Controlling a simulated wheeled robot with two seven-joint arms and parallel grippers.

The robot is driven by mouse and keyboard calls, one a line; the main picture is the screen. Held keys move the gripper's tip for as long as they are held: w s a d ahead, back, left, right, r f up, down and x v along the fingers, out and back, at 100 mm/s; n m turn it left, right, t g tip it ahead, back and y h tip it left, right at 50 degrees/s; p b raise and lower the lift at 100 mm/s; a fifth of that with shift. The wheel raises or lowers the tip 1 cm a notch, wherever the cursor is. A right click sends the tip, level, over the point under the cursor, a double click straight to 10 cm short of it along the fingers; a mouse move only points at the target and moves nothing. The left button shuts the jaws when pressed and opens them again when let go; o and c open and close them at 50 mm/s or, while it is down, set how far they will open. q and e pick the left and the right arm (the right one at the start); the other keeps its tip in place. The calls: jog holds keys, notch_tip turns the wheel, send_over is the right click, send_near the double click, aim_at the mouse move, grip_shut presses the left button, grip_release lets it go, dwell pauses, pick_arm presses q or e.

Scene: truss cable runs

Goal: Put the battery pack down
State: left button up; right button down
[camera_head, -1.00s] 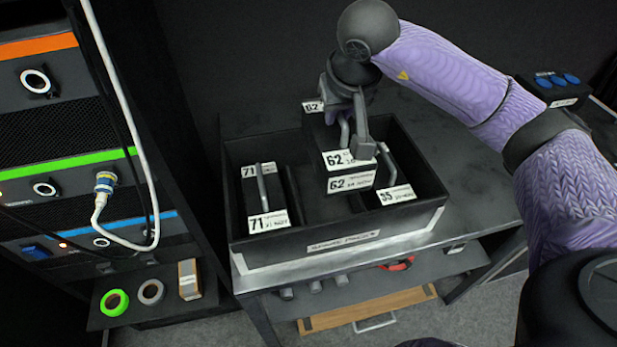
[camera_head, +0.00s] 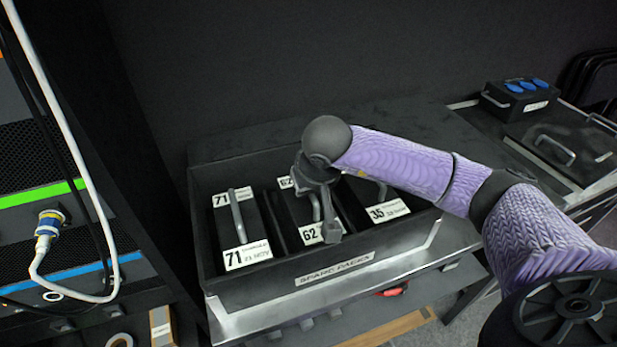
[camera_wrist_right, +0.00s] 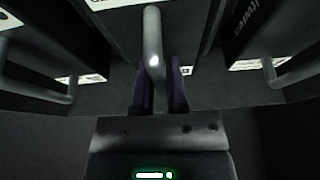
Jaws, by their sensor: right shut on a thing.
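The battery pack labelled 62 (camera_head: 310,234) is dark with white labels and a grey bar handle. It is upright in the middle place of the dark box marked SPARE PACKS (camera_head: 325,281), with its top about level with the packs beside it. Whether its base touches the box floor is hidden. My right gripper (camera_head: 328,222) is over the pack, shut on its handle. The right wrist view shows the handle (camera_wrist_right: 152,40) running between the two fingers (camera_wrist_right: 160,88). My left gripper is out of view.
Pack 71 (camera_head: 246,255) stands left of pack 62 and pack 35 (camera_head: 387,211) stands right, close by. A rack with a white cable (camera_head: 100,190) rises at the left. A black box with blue sockets (camera_head: 519,95) is at the far right.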

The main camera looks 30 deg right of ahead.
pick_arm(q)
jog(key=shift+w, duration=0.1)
pick_arm(e)
jog(key=shift+r, duration=0.1)
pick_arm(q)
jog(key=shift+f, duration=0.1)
pick_arm(e)
jog(key=c, duration=1)
grip_release()
jog(key=shift+f, duration=0.2)
jog(key=shift+c, duration=0.2)
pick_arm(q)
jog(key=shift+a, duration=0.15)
pick_arm(e)
jog(key=o, duration=0.4)
jog(key=shift+r, duration=0.15)
pick_arm(q)
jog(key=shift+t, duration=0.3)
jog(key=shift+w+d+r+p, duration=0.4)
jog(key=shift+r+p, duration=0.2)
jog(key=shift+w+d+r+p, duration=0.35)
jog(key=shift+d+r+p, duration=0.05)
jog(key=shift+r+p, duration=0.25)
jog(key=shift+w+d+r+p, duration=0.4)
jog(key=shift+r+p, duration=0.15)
jog(key=shift+p, duration=0.05)
pick_arm(e)
jog(key=shift+v, duration=6)
